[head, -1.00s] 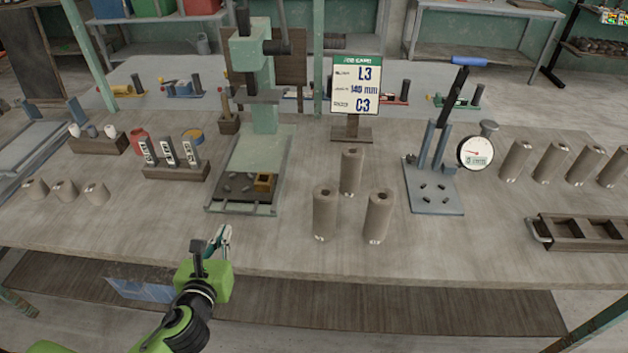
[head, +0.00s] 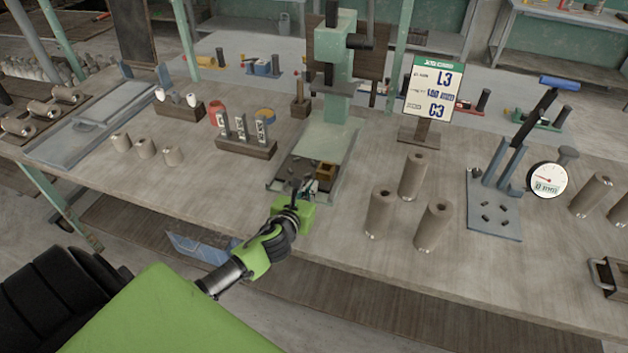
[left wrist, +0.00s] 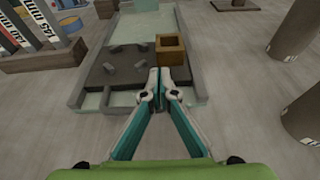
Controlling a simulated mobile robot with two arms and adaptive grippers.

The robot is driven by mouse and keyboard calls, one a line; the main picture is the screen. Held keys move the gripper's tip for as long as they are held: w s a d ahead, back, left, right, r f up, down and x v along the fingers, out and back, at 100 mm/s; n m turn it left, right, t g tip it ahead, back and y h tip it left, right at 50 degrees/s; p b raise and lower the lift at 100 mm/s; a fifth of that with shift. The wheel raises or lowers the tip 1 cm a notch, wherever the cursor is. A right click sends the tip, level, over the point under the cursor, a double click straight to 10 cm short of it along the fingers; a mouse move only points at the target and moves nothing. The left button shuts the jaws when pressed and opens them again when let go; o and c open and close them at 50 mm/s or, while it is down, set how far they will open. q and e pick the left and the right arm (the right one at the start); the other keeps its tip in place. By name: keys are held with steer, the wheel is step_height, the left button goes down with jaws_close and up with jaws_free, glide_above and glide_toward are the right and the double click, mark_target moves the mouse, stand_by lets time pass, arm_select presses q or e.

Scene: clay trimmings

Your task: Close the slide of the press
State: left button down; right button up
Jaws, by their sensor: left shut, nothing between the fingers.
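The green press (head: 337,60) stands on the workbench in the head view. Its slide, a dark plate with several small pegs and a brass-coloured square box (head: 326,171), lies at the front of the press bed. In the left wrist view the dark slide plate (left wrist: 122,78) and the box (left wrist: 170,48) show close ahead. My left gripper (left wrist: 159,75) is shut and empty, its tips at the front edge of the slide plate; whether they touch it I cannot tell. In the head view the left gripper (head: 304,190) partly hides the slide's front. My right gripper is not in view.
Clay cylinders (head: 378,212) stand right of the press. A rack with labelled pieces (head: 245,147) stands left of it. A sign reading L3 and C3 (head: 433,90) stands behind the cylinders. A lever device (head: 495,205) and a dial gauge (head: 547,180) are farther right.

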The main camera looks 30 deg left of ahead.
arm_select(q)
steer(key=shift+w+a, duration=0.2)
steer(key=shift+w, duration=1.05)
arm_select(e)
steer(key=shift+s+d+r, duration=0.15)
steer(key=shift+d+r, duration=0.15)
